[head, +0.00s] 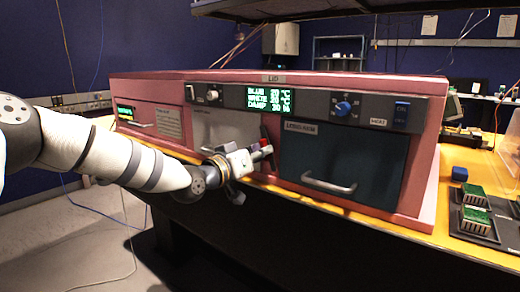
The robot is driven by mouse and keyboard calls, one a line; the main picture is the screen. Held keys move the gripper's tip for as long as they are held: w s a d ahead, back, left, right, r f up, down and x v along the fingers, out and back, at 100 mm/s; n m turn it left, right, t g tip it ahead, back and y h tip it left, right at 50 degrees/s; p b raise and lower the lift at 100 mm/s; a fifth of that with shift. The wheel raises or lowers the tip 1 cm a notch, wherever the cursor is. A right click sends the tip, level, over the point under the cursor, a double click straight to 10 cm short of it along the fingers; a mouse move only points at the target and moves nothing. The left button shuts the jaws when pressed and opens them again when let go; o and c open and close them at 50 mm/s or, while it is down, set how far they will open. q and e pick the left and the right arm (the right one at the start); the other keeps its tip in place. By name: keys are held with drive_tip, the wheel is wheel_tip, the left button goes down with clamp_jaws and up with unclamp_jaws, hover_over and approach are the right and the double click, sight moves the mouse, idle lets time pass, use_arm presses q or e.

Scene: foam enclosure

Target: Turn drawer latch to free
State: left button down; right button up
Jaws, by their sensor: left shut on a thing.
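A pink foam enclosure (436,167) stands on a yellow-edged bench. A dark blue-grey drawer front (375,158) with a silver bar handle (328,186) sits at its lower right and looks shut. My left gripper (262,150) reaches in from the left, in front of the strip between the pale middle panel and the drawer's left edge. It is shut on a small part there, which I take to be the drawer latch; the fingers mostly hide it. A small red piece (255,146) shows at the fingers. I cannot tell the latch's turn angle. My right gripper is out of view.
A control panel (225,95) with a green-lit display, a blue knob (343,108) and switches runs above the drawer. A pale panel (215,128) lies behind my gripper.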

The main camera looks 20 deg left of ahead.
use_arm(q)
drive_tip(key=shift+r+m+p, duration=0.2)
drive_tip(key=shift+m+p, duration=0.3)
drive_tip(key=shift+m, duration=1.4)
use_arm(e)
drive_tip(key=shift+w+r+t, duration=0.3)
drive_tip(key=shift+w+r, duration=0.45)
use_arm(q)
drive_tip(key=c, duration=1.7)
unclamp_jaws()
drive_tip(key=shift+f, duration=0.1)
drive_tip(key=v, duration=1.2)
